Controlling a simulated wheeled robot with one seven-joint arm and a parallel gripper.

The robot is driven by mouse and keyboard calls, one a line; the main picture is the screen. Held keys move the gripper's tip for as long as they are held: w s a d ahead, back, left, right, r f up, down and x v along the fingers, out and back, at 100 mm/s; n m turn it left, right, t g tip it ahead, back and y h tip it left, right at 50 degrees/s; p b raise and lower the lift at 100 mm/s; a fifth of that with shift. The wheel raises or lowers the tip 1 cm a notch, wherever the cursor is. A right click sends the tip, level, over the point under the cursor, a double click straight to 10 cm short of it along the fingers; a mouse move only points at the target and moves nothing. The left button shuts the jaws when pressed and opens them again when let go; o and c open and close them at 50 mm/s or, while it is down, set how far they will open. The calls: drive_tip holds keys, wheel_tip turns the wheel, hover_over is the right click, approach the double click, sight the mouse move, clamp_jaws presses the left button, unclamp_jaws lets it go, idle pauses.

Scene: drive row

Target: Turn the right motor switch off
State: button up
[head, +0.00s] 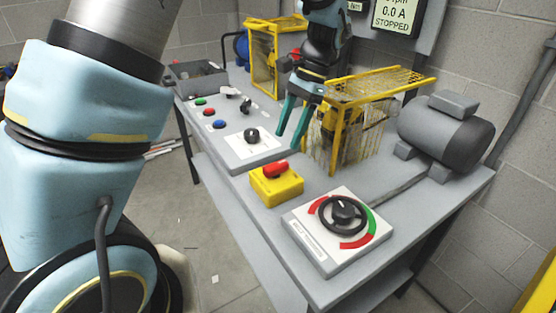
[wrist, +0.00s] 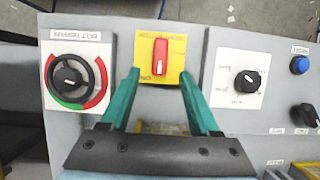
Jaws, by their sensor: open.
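A yellow switch box (head: 289,187) with a red rotary handle (head: 276,170) sits near the bench's front edge. In the wrist view the red handle (wrist: 160,56) stands upright in the picture on its yellow face (wrist: 146,45). My gripper (head: 289,142) is open and empty, pointing down behind and above the yellow box in the head view. In the wrist view my gripper (wrist: 158,74) has its teal fingertips either side of the yellow face's lower part, apart from the handle. The display (head: 396,17) at the top reads 0.0 A and STOPPED.
A white panel with a black handwheel (head: 342,214) stands right of the box. A black knob (head: 252,135) is on the left panel, with several buttons beyond. A yellow cage guard (head: 335,100) and a grey motor (head: 445,135) stand behind.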

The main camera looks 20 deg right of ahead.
sight(277, 164)
drive_tip(key=p+x, duration=0.1)
drive_tip(key=x, duration=0.7)
clamp_jaws()
idle(0.4)
